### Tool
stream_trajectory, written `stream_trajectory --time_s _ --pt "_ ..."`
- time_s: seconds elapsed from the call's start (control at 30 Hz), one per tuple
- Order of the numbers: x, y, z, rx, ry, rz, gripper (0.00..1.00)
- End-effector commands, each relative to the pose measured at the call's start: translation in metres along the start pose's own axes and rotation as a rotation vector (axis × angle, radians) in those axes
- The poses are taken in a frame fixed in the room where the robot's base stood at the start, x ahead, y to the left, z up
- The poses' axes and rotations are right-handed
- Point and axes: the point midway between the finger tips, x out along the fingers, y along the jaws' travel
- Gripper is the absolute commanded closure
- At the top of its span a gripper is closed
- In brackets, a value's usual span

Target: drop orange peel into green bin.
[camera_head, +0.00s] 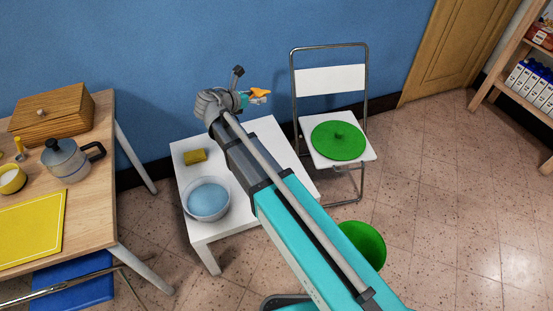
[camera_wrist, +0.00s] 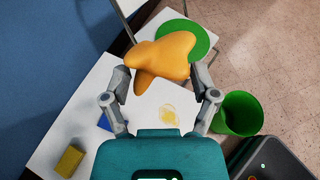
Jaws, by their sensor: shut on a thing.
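The orange peel (camera_head: 260,92) is held at the end of my arm, high above the back of the white table. In the wrist view the peel (camera_wrist: 165,55) is a lobed orange piece between the two fingertips. My gripper (camera_head: 250,97) is shut on it; the fingers also show in the wrist view (camera_wrist: 163,82). The green bin (camera_head: 368,245) stands on the floor right of the white table, partly hidden by my arm. In the wrist view the bin (camera_wrist: 238,114) is right of the gripper and looks open. A round green lid (camera_head: 338,140) lies on the chair seat.
The white table (camera_head: 225,235) holds a yellow sponge (camera_head: 195,156) and a bowl of blue liquid (camera_head: 207,198). The wrist view shows a yellowish stain (camera_wrist: 168,115) on it. A white folding chair (camera_head: 331,80) stands behind. A wooden table (camera_head: 95,250) is left; floor is clear right.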

Motion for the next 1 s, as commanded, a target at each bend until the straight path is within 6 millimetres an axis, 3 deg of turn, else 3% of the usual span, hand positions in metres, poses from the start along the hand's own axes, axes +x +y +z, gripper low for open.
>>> stream_trajectory --time_s 0.03,1.0 --pt "0.007 0.002 -0.016 0.0 0.0 0.0 0.63" --pt "0.069 0.017 -0.165 0.0 0.0 0.001 0.64"
